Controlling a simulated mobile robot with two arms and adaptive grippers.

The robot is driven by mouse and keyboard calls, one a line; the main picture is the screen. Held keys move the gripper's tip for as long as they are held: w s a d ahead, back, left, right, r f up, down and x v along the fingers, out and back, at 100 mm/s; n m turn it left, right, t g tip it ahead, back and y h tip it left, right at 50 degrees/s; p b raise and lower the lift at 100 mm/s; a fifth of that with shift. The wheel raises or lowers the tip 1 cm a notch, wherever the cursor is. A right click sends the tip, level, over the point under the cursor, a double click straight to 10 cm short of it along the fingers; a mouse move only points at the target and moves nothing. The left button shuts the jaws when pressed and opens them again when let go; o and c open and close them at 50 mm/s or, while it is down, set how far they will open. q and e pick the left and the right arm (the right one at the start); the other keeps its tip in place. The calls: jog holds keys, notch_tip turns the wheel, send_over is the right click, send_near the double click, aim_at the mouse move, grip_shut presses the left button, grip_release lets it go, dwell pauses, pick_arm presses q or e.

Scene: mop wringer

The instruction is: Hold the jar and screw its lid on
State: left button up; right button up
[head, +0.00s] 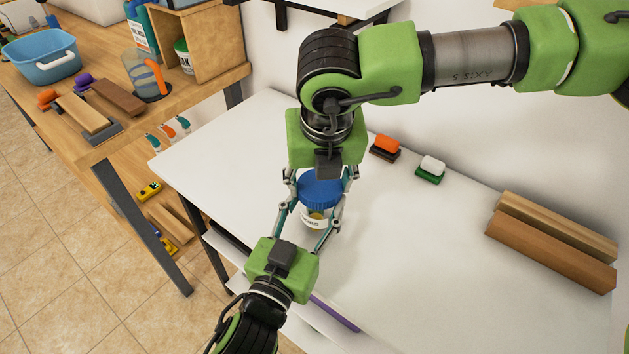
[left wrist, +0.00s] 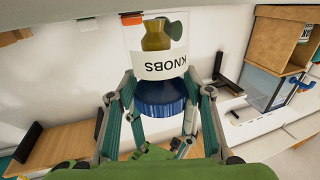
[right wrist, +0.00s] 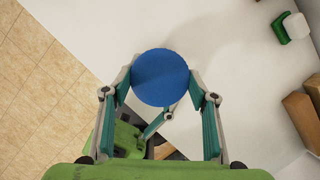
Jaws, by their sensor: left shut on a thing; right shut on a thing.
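The clear jar (head: 311,219) has a white label and stands near the table's front edge, with a blue lid (head: 321,187) over its mouth. In the left wrist view the jar (left wrist: 158,66) appears inverted, its label reading KNOBS and dark knobs inside. My left gripper (head: 311,214) comes from the front and is shut on the jar's sides. My right gripper (head: 320,184) comes from behind and above and is shut on the lid; the right wrist view shows the lid's round top (right wrist: 160,77) between its fingers. How far the lid is threaded cannot be seen.
An orange brush (head: 386,146) and a green-and-white brush (head: 431,168) lie behind on the white table (head: 400,250). Wooden blocks (head: 552,242) lie at its right. A wooden bench (head: 200,90) with a blue tub (head: 42,57) stands at the left. The table's middle is clear.

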pick_arm(q)
jog(key=shift+r, duration=0.3)
pick_arm(e)
jog(key=shift+s+d+f, duration=0.1)
jog(key=shift+s+f, duration=0.05)
jog(key=shift+f, duration=0.55)
jog(key=shift+c, duration=0.3)
jog(key=shift+r, duration=0.35)
pick_arm(q)
jog(key=shift+f, duration=0.3)
pick_arm(e)
jog(key=shift+r, duration=0.35)
